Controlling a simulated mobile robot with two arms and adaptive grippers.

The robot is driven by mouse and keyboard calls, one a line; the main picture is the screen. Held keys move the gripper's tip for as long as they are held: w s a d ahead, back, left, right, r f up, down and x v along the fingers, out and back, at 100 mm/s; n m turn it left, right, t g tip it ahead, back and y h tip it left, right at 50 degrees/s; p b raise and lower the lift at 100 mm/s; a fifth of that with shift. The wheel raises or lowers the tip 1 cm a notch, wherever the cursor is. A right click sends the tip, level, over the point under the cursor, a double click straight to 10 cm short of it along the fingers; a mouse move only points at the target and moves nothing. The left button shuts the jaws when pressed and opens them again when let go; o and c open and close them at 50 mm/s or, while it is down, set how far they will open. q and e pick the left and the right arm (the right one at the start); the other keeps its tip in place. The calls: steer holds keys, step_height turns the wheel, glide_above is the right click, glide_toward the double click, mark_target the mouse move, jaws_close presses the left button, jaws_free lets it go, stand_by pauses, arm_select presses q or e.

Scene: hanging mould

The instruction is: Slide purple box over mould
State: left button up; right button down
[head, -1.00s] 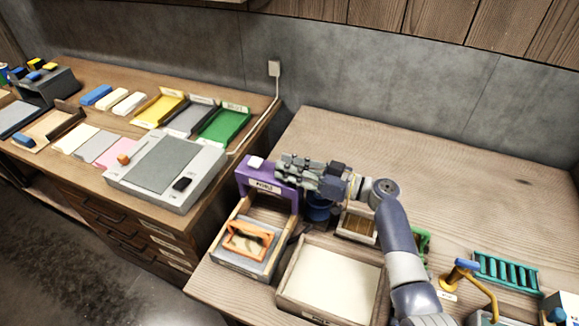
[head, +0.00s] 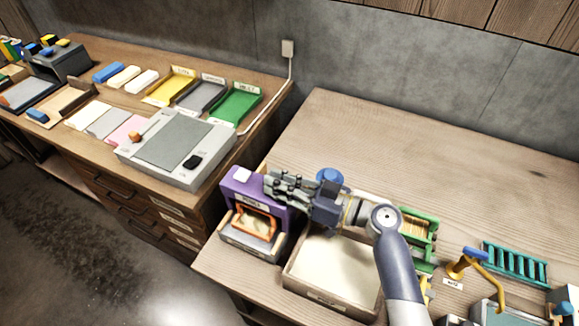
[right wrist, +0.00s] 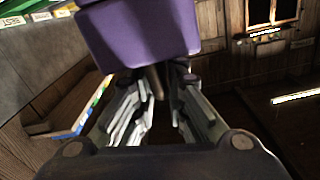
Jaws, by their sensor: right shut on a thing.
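The purple box (head: 241,185), an arch-like housing with a white label and a white piece on top, stands upright over the back part of a small wooden tray (head: 243,250). The orange-framed mould (head: 256,221) shows in its front opening. How far the box covers it I cannot tell. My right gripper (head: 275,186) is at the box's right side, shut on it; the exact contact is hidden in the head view. In the right wrist view the purple box (right wrist: 140,30) fills the top, beyond the fingers (right wrist: 155,110). My left gripper is not in view.
A large sand-coloured tray (head: 335,262) is right of the small tray, under my right arm. A blue round object (head: 329,176) is behind my gripper. A green rack (head: 515,263) and yellow-blue tool (head: 470,265) are at right. The back of the table is clear.

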mark_target(273, 203)
steer(key=s, duration=0.1)
steer(key=s+a, duration=0.1)
steer(key=s, duration=0.1)
steer(key=shift+a+f, duration=0.1)
steer(key=shift+w, duration=0.15)
steer(key=c, duration=1.7)
jaws_free()
steer(key=shift+o, duration=0.2)
steer(key=shift+s, duration=0.3)
steer(key=shift+w, duration=0.15)
